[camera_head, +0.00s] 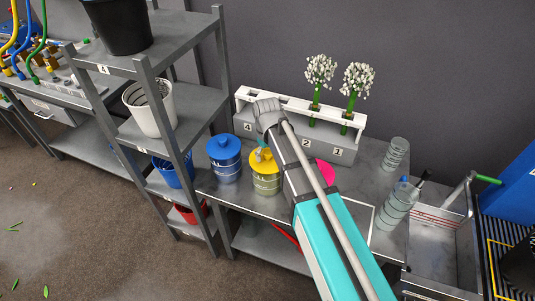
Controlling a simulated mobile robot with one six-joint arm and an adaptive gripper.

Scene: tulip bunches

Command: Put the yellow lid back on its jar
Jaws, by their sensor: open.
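The yellow lid (264,161) appears to sit on top of its jar (267,184), which stands on the grey bench beside the blue-lidded jar. I cannot tell whether it is fully seated. My arm reaches in from the lower right, and its end is above and behind the jar. My gripper (261,154) shows only as a small grey part by the lid's top; it is open. Whether the fingers touch the lid's knob is too small to tell.
A blue-lidded jar (224,158) stands just left. A pink lid (326,172) shows partly behind my arm. A numbered rack (330,151) with white flowers stands behind. A metal shelf (196,105) rises at left; clear beakers (396,154) stand at right.

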